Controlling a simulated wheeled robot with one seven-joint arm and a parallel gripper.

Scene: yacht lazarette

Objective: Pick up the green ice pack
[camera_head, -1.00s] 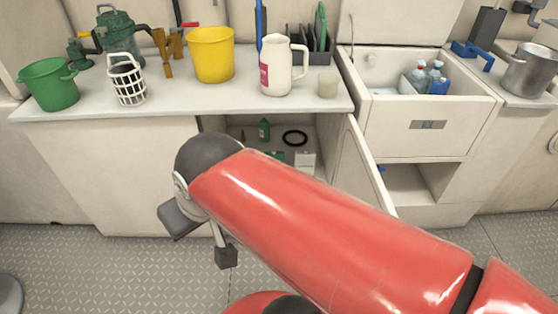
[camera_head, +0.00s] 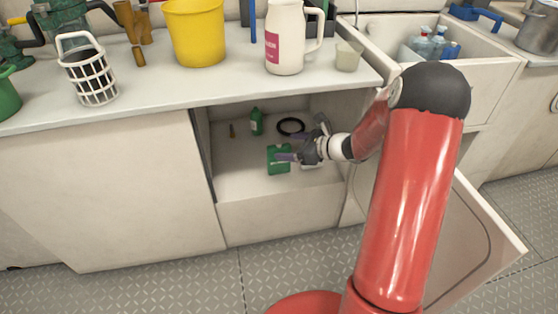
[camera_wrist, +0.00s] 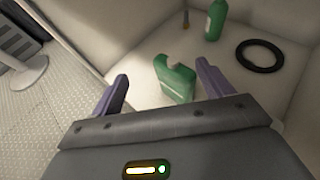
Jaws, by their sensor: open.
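The green ice pack (camera_head: 278,164) lies on the floor of the open cabinet under the counter. In the wrist view the ice pack (camera_wrist: 175,80) is a flat green block with a notch in its top edge, ahead of my fingers and between their lines. My gripper (camera_head: 286,147) reaches into the cabinet from the right, at the ice pack in the head view. In the wrist view my gripper (camera_wrist: 160,85) has its two purple fingers spread wide, with nothing held. I cannot tell whether a finger touches the pack.
A small white item (camera_head: 310,166) is partly hidden by my gripper. The open door (camera_head: 475,240) stands at the right, and the counter (camera_head: 150,90) overhangs.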

